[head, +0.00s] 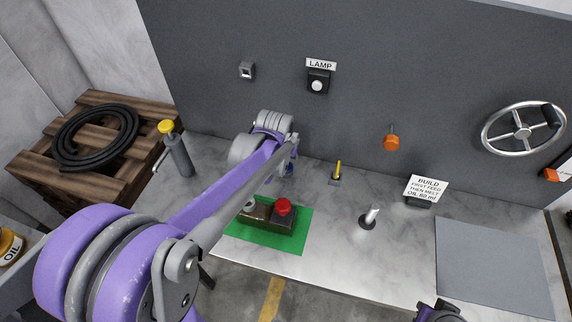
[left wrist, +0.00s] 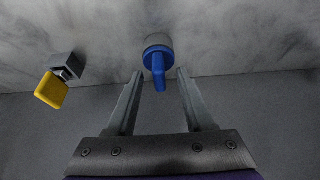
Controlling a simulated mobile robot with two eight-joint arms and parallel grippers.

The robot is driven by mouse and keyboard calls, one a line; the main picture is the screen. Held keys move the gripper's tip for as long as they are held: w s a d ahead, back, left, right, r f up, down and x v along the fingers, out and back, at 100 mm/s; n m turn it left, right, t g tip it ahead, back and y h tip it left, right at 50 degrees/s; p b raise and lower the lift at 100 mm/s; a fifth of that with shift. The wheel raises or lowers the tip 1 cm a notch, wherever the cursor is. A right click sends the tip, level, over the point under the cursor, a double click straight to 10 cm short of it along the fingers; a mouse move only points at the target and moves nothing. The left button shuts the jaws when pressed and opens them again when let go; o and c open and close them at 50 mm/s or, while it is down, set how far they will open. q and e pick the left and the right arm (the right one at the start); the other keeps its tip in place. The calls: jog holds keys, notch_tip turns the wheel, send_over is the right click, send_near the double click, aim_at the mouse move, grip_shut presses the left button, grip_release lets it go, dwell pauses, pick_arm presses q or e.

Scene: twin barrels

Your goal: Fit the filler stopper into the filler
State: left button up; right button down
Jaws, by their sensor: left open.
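My left gripper (head: 289,165) reaches over the counter towards the back wall, largely hidden by its own arm in the head view. In the left wrist view the left gripper (left wrist: 160,74) is open. A blue knobbed piece (left wrist: 157,58), perhaps the filler stopper, has its narrow stem between the fingertips, with a visible gap on each side. Its round base is at the marble counter. Only a little of the blue piece (head: 289,171) shows in the head view. I cannot tell which thing is the filler. A dark part of my right arm shows at the bottom edge; its fingers are unclear.
A yellow lever (head: 338,167) stands right of the left gripper; it also shows in the left wrist view (left wrist: 52,90). A red-button box (head: 283,208) sits on a green mat (head: 295,243). A grey bottle (head: 180,155) stands left. A metal post (head: 368,219) stands right.

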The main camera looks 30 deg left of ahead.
pick_arm(q)
jog(key=shift+w+f, duration=0.15)
jog(key=shift+f, duration=0.25)
jog(key=shift+c, duration=0.3)
grip_shut()
jog(key=shift+r, duration=0.1)
